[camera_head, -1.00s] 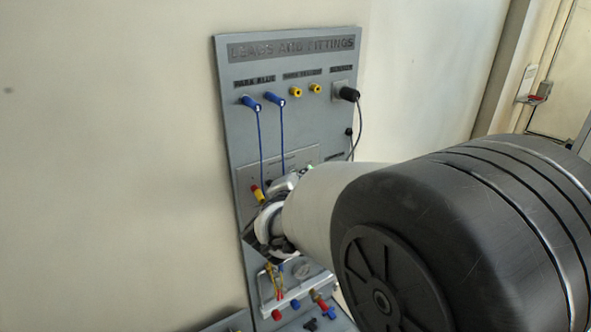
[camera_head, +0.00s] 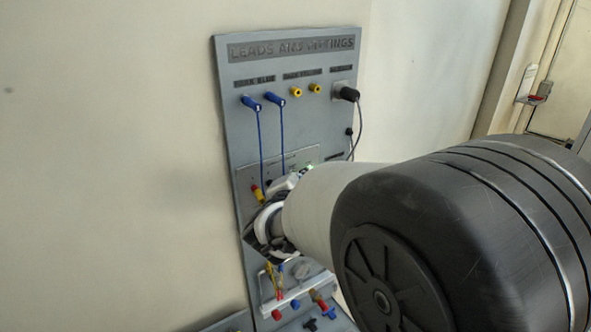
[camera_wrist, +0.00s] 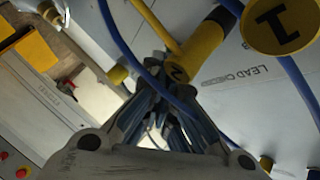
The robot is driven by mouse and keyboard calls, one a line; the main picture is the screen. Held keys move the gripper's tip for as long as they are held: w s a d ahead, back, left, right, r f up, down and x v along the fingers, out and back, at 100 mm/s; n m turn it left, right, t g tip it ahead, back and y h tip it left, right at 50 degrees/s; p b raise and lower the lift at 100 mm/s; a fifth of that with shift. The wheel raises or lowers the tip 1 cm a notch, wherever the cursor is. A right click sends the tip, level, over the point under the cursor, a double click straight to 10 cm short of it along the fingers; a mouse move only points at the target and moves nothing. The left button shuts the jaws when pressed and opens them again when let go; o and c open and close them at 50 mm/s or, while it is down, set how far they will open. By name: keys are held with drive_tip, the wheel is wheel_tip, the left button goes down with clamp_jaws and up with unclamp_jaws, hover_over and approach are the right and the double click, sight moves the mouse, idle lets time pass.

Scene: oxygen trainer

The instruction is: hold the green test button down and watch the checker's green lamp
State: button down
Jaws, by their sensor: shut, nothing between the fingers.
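The checker panel (camera_head: 245,180) is on the lower part of the grey board, partly hidden by my arm. The words "LEAD CHECKER" show on it in the wrist view (camera_wrist: 230,76). A small bright green spot (camera_head: 310,168) shows at the edge of my arm; it looks like the lamp, but I cannot be sure. My gripper (camera_head: 258,238) is shut and empty in front of the panel.
Two blue plugs (camera_head: 262,101) with hanging blue leads, yellow sockets (camera_head: 296,92) and a black plug (camera_head: 349,94) are on the upper board. A blue lead crosses close to my fingers in the wrist view (camera_wrist: 130,55). A tray of loose fittings (camera_head: 295,293) is below.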

drive_tip(key=shift+s+d+b, duration=0.35)
drive_tip(key=shift+s+d, duration=0.1)
drive_tip(key=shift+s, duration=0.2)
drive_tip(key=s+d, duration=0.1)
drive_tip(key=s, duration=0.1)
drive_tip(key=s+d+b, duration=0.1)
drive_tip(key=s, duration=0.1)
drive_tip(key=shift+d, duration=0.4)
drive_tip(key=shift+b, duration=0.3)
